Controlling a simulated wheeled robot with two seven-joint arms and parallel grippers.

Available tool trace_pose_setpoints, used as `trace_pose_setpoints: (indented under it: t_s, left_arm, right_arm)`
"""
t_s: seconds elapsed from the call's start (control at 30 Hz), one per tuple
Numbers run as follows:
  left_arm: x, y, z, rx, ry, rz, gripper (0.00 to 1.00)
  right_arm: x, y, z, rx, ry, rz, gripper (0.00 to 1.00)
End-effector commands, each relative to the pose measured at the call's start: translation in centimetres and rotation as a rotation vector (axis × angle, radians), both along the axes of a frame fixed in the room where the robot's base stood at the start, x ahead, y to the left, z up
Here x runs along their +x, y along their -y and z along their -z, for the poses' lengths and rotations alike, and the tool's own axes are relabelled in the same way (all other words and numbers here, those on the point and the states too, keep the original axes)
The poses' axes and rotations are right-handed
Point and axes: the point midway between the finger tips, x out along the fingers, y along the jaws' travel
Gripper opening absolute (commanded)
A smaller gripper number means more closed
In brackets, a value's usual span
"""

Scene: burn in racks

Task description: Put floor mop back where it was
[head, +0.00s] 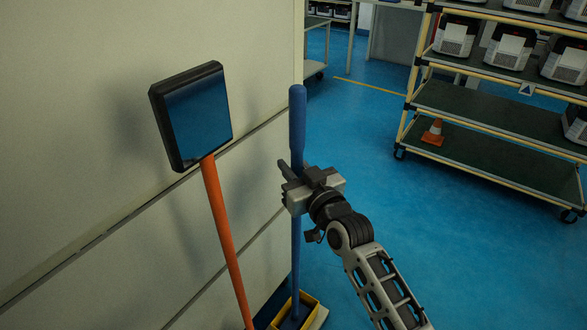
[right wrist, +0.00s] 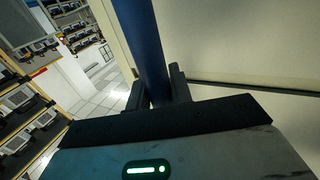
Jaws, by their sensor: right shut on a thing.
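The floor mop has a blue handle (head: 297,120) that stands nearly upright beside the pale wall in the head view. Its lower end reaches a yellow bucket or base (head: 308,303) on the floor, partly cut by the bottom edge. My right gripper (head: 290,180) is shut on the handle, a little below its top. In the right wrist view the blue handle (right wrist: 146,45) runs between the two dark fingers of my right gripper (right wrist: 160,88). The mop's head is not clearly seen. My left gripper is not in view.
An orange pole (head: 226,240) with a dark square panel (head: 192,115) stands left of the mop, near the pale wall (head: 80,80). A wheeled rack (head: 490,130) with white devices and an orange cone (head: 433,132) stands at right. Blue floor (head: 450,240) between is clear.

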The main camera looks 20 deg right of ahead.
Motion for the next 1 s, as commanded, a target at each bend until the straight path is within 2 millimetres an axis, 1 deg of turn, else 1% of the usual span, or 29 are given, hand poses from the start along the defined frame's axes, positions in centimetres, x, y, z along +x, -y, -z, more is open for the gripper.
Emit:
trace_pose_setpoints:
  t_s: [0.07,0.27,0.3,0.37,0.6,0.7,0.73,0.87,1.0]
  left_arm:
    - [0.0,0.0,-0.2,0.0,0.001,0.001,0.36]
    - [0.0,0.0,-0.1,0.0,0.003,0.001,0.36]
    - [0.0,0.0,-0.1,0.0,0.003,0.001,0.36]
    - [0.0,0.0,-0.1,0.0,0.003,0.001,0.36]
    - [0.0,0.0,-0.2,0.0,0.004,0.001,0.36]
    - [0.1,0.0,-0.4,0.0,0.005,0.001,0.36]
    - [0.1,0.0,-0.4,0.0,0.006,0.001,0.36]
    - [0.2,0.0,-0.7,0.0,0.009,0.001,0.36]
    - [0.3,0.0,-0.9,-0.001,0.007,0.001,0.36]
  right_arm:
    - [0.0,0.0,-0.4,-0.001,0.007,0.001,0.0]
    - [0.0,0.0,-0.1,-0.001,0.006,0.001,0.0]
    - [0.0,0.0,0.1,-0.002,0.0,0.0,0.27]
    - [0.0,0.0,0.1,-0.002,0.0,0.0,0.43]
    - [0.0,0.0,0.1,-0.002,0.0,0.0,0.43]
    - [0.0,0.0,-0.3,-0.001,0.001,0.001,0.43]
    - [-0.2,0.1,-0.1,-0.002,-0.001,0.001,0.43]
    - [-2.1,0.5,0.0,-0.004,-0.002,0.001,0.43]
    - [-5.1,1.1,0.0,-0.004,-0.003,0.0,0.43]
